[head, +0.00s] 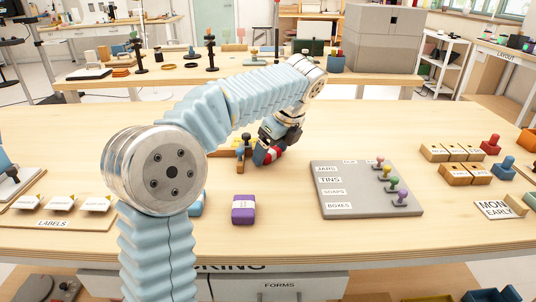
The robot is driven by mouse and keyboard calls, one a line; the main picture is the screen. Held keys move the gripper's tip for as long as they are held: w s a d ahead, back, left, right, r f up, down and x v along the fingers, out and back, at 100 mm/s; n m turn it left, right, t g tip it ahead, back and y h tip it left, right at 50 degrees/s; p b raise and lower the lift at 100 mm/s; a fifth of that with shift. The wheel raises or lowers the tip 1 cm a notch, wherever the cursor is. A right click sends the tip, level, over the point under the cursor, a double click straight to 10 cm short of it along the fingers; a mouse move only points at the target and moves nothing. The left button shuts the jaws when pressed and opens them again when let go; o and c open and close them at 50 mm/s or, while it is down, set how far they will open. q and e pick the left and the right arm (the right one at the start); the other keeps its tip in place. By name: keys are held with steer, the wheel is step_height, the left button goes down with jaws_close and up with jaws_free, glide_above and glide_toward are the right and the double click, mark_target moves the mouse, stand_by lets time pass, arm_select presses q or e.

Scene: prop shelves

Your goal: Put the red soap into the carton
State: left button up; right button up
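My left arm arches over the table from the bottom left. Its gripper (268,152) points down near the middle of the table. A red piece with a white band, which looks like the red soap (274,154), shows at its fingertips, partly covered by them. I cannot tell whether the fingers are closed on it or only around it. A purple soap (243,209) with a pale label lies nearer on the table. A blue piece (197,206) is mostly hidden behind my arm. I cannot pick out the carton. My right gripper is out of view.
A grey sorting board (366,208) with labels and coloured pegs lies right of the gripper. Small labelled wooden blocks (452,153) stand farther right. A labels tray (55,217) lies at the left. A wooden piece (222,153) is just left of the gripper. The table's front middle is fairly clear.

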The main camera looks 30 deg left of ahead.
arm_select(q)
steer(key=c, duration=0.9)
